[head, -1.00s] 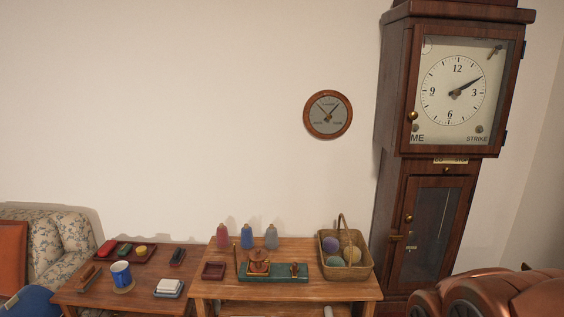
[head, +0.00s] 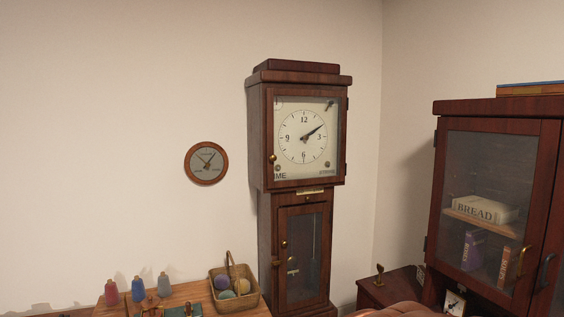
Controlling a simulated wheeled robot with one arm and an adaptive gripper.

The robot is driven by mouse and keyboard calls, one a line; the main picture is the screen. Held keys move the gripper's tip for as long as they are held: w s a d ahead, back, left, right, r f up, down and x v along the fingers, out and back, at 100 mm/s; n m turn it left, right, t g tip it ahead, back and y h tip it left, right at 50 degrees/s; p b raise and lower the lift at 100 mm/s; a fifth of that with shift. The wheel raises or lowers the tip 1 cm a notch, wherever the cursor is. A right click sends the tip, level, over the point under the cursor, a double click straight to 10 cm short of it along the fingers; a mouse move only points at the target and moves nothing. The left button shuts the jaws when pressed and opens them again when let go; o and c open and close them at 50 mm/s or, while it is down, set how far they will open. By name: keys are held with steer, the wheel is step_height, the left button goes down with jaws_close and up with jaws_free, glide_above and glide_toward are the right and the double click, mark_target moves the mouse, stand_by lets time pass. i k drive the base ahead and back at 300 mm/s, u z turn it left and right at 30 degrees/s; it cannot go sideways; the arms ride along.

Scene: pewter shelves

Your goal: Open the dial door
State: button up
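A tall dark wooden grandfather clock (head: 260,230) stands against the wall near the middle of the head view. Its upper dial door (head: 340,150) is shut over the white clock face (head: 304,137). A round brass knob (head: 272,158) sits on the left side of the dial door's frame, and hinges show on its right side. Below is a narrow lower door (head: 303,258) with a glass pane, also shut. My gripper is not in view; only a copper-coloured part of my own body shows at the bottom edge.
A round wall dial (head: 206,163) hangs left of the clock.

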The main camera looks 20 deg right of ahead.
mark_target(271, 157)
steer(key=i, duration=1.1)
steer(key=u, duration=0.55)
